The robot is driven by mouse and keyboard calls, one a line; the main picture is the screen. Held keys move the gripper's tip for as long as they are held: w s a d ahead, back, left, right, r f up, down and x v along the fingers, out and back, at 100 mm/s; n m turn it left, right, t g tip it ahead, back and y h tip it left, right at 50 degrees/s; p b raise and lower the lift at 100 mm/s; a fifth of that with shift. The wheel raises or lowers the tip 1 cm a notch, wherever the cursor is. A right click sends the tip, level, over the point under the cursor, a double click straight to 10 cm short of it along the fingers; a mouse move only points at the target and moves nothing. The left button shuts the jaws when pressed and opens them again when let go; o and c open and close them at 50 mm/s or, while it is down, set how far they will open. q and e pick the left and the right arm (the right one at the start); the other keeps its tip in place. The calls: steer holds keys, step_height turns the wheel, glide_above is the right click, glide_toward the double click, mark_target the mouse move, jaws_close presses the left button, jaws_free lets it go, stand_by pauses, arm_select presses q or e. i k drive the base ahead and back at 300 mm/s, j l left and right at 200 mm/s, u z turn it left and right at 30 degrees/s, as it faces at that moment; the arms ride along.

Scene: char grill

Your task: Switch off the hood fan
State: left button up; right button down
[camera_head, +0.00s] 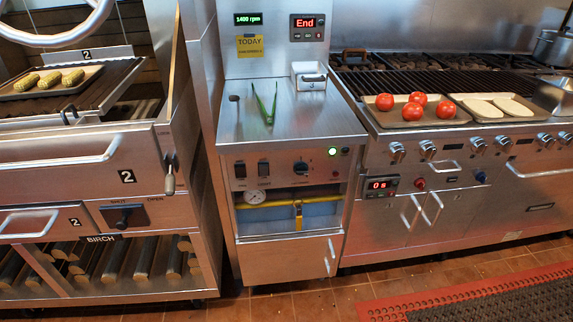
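The hood fan itself is not in view. A small green display (248,19) on the back wall reads "1400 rpm". Below the middle steel counter, a control panel (283,182) carries two dark rocker switches, the left switch (240,170) and the right switch (264,169). A black rotary knob (301,168) sits to their right, and a round green light (332,152) is lit near the panel's right end. The panel labels are too small to read, so I cannot tell which control belongs to the fan. Neither of my grippers shows.
A wood-fired grill (80,150) stands left. On the right range, trays hold tomatoes (417,106) and pale slices (498,106). The tiled floor (290,303) in front is clear; a mat (480,300) lies right.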

mark_target(240, 170)
steer(key=i+l+u, duration=0.4)
steer(key=i+l, duration=0.25)
steer(key=i, duration=0.1)
